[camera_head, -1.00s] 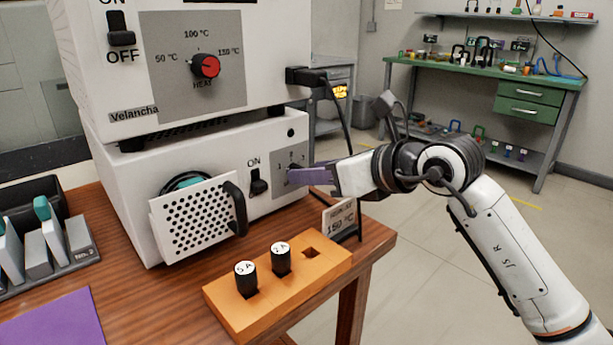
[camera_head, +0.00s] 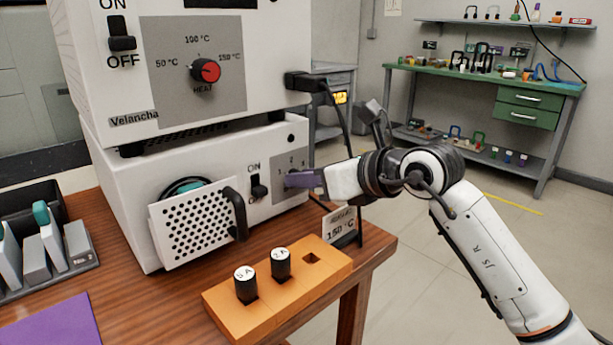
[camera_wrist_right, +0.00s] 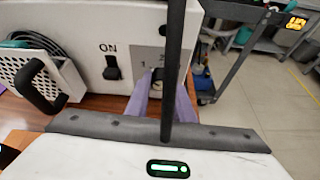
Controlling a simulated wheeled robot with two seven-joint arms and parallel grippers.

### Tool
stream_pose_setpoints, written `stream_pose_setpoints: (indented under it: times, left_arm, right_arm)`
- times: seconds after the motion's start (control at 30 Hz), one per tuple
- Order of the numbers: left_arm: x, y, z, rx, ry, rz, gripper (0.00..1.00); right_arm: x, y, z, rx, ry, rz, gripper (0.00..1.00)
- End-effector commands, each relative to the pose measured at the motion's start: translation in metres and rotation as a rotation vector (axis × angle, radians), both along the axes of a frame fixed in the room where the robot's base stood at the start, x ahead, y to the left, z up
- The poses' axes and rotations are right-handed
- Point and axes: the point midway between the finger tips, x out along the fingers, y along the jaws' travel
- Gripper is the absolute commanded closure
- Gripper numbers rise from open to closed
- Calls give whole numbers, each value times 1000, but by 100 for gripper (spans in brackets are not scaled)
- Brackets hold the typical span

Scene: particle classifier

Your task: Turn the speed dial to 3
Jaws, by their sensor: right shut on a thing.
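The speed dial sits on a grey panel (camera_head: 290,160) at the right end of the lower white machine (camera_head: 130,185); the numbers 1, 2 and 3 are printed above it. My right gripper (camera_head: 292,180) reaches in from the right, its purple fingers shut on the dial and hiding nearly all of it. In the right wrist view the purple fingers (camera_wrist_right: 163,98) meet the same panel (camera_wrist_right: 146,58) below the numbers. The dial's pointer cannot be made out. My left gripper is not in view.
A black ON switch (camera_head: 258,187) and a perforated door with a black handle (camera_head: 236,213) are left of the dial. An orange block (camera_head: 225,310) holds two black plugs in front.

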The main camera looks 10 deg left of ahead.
Motion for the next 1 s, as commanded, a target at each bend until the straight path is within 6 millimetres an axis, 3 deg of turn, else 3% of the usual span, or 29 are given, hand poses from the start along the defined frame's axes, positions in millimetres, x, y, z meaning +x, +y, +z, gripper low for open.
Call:
stream_pose_setpoints:
  times: [1.0]
  left_arm:
    - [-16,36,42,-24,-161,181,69]
  right_arm:
    - [5,-4,-1,354,455,-3,100]
